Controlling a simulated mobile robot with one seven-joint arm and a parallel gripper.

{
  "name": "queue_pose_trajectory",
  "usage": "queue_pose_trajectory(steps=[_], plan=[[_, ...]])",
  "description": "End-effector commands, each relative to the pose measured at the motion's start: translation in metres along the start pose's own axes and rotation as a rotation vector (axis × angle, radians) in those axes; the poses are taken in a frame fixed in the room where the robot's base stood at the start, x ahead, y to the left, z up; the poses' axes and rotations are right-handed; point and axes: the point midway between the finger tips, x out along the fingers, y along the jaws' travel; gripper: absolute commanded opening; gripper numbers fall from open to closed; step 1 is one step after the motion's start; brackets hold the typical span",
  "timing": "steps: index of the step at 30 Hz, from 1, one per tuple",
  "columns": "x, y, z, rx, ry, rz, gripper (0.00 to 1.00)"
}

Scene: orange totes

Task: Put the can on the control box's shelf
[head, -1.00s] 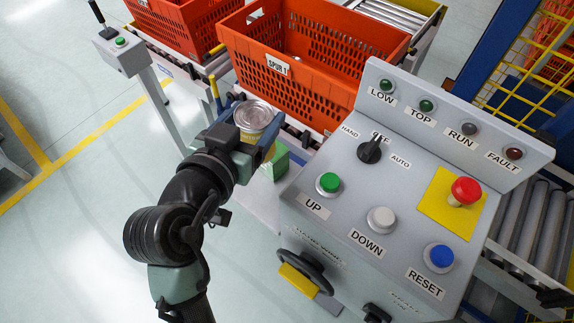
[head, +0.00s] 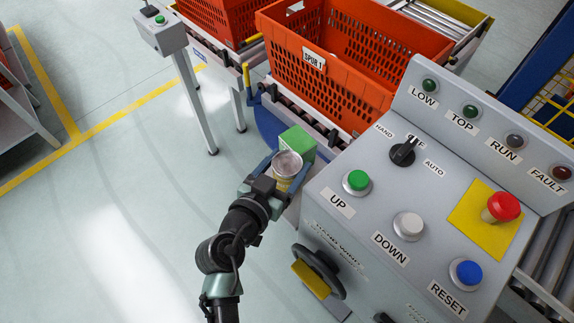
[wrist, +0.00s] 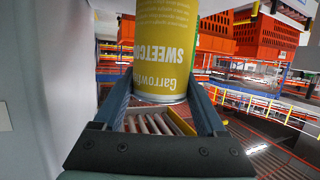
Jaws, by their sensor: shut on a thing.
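A can (head: 287,163) with a silver lid and yellow label is held in my gripper (head: 287,172), beside the left side of the grey control box (head: 335,235). In the wrist view the can (wrist: 165,45) stands between both fingers, its "SWEETCORN" lettering upside down. My gripper (wrist: 160,88) is shut on it. A green block (head: 297,141) sits just behind the can, at the box's side. The shelf there (head: 293,208) is mostly hidden by the can and gripper; I cannot tell whether the can touches it.
An orange tote (head: 375,90) marked SPUR 1 stands on the conveyor behind the control box, with another tote (head: 215,22) to its left. Open floor (head: 110,210) lies to the left.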

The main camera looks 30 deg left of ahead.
Motion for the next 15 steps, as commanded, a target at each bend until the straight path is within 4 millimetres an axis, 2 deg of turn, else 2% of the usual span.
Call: queue_pose_trajectory(steps=[13, 14, 15], plan=[[0.0031, -0.0004, 0.0083, 0.002, 0.004, -0.002, 0.0], [0.003, -0.0002, 0.0094, 0.001, 0.001, -0.001, 0.76], [0.0027, -0.0002, 0.0084, 0.001, 0.001, -0.001, 0.83]])
